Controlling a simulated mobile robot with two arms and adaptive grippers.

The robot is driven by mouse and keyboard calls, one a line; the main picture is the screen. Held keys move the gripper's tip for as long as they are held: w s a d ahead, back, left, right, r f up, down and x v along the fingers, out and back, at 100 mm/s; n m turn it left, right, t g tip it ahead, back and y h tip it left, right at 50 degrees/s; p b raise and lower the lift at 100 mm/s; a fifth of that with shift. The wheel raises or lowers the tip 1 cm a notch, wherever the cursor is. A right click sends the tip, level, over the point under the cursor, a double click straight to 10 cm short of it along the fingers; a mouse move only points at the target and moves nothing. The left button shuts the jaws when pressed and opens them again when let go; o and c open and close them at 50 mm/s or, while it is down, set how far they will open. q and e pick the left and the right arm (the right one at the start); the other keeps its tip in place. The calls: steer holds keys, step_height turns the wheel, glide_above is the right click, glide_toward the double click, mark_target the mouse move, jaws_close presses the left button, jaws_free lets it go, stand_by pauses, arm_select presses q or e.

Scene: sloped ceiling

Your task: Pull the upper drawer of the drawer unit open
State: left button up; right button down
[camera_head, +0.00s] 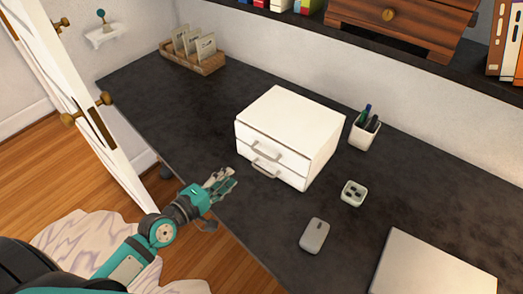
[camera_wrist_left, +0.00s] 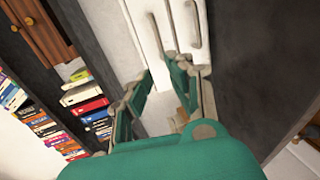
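The white drawer unit (camera_head: 292,126) stands on the dark desk, with two drawers stacked in its front. The upper drawer's grey handle (camera_head: 266,152) sits just above the lower drawer's handle (camera_head: 264,171). Both drawers look shut. My left gripper (camera_head: 224,179) is in front of the unit, to the left of the handles and apart from them. In the left wrist view, its green fingers (camera_wrist_left: 172,84) are spread with nothing between them. The unit's front (camera_wrist_left: 150,30) and both handles show tilted beyond the fingertips. My right gripper is not in view.
On the dark desk (camera_head: 150,105), a pen cup (camera_head: 364,134), small square holder (camera_head: 353,194), mouse (camera_head: 315,236) and laptop (camera_head: 430,268) lie right of the unit. A wooden card rack (camera_head: 194,56) stands far left. The desk ahead of my gripper is clear.

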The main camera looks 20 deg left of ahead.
mark_target(259, 152)
arm_select(q)
steer(key=p+x, duration=0.1)
steer(key=x, duration=1.4)
steer(key=shift+w, duration=0.1)
steer(key=shift+c, duration=0.4)
jaws_close()
